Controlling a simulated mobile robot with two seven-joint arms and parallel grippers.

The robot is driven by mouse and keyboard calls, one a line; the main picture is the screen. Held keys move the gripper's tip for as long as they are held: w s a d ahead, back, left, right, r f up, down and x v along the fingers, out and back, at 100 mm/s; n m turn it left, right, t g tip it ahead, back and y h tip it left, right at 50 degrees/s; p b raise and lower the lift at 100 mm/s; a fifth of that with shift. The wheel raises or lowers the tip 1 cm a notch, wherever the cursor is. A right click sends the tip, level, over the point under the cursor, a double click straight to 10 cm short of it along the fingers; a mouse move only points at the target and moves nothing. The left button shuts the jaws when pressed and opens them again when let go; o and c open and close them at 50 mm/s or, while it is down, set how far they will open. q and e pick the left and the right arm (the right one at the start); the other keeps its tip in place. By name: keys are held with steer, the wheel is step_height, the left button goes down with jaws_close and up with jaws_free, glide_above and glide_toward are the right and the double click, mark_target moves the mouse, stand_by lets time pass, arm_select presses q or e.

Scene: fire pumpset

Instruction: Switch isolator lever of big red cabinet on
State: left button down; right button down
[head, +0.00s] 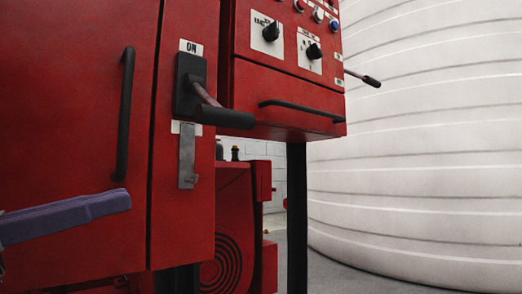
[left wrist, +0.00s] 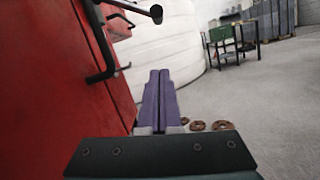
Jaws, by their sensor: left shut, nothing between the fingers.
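The big red cabinet (head: 60,110) fills the left of the head view. Its isolator lever (head: 226,118) has a black grip and a reddish shaft, and sticks out roughly level from a black mount (head: 188,85) under a white "ON" label (head: 191,47). In the left wrist view, a black-ended bar at the top looks like this lever (left wrist: 155,14). My left gripper (head: 122,200) has purple fingers and is shut and empty, below and left of the lever and apart from it. Its fingers also show in the left wrist view (left wrist: 159,80). My right gripper is not in view.
A black vertical door handle (head: 125,115) stands between my left gripper and the lever; it also shows in the left wrist view (left wrist: 103,76). A grey hasp (head: 187,155) hangs below the lever. A smaller red control panel (head: 290,85) and a white tank (head: 430,140) stand to the right.

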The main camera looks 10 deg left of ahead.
mark_target(211, 103)
arm_select(q)
steer(key=shift+w+d, duration=0.1)
steer(key=w+d+r+p, duration=0.2)
steer(key=w+d+r, duration=0.4)
steer(key=shift+w+d+r, duration=0.2)
steer(key=shift+w+d, duration=0.15)
steer(key=shift+d, duration=0.05)
stand_by(0.3)
